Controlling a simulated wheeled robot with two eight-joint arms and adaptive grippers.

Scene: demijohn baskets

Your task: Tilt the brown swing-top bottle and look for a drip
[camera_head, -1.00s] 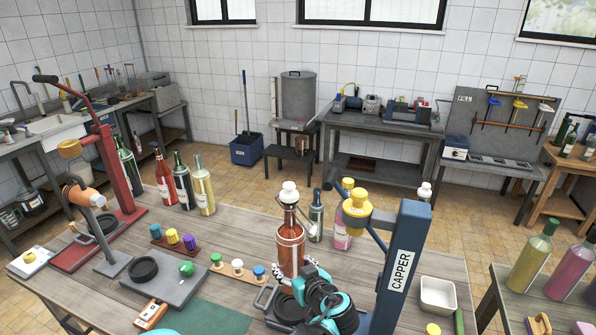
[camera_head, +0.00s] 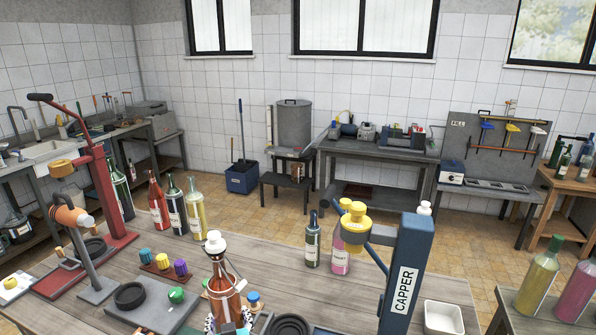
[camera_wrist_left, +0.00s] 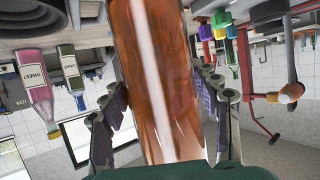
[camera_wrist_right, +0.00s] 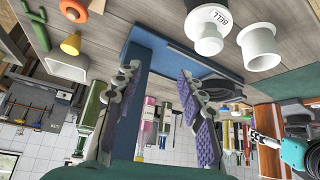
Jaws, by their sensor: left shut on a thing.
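The brown swing-top bottle (camera_head: 225,287) stands out at the bottom centre of the head view, its white stopper (camera_head: 215,242) on top and a wire loop by its neck. It looks close to upright; its exact tilt is hard to tell. My left gripper (camera_wrist_left: 163,105) is shut on it, with purple finger pads on both sides of the amber glass in the left wrist view. The bottle's base is hidden. No drip shows. My right gripper (camera_wrist_right: 160,100) is open and empty in the right wrist view; the head view does not show it.
The blue capper (camera_head: 405,275) stands right of the bottle, by a pink bottle (camera_head: 341,258) and a dark bottle (camera_head: 312,245). A white tray (camera_head: 443,318) lies farther right. A red corking stand (camera_head: 100,190) and several bottles stand left. Coloured caps lie beside the held bottle.

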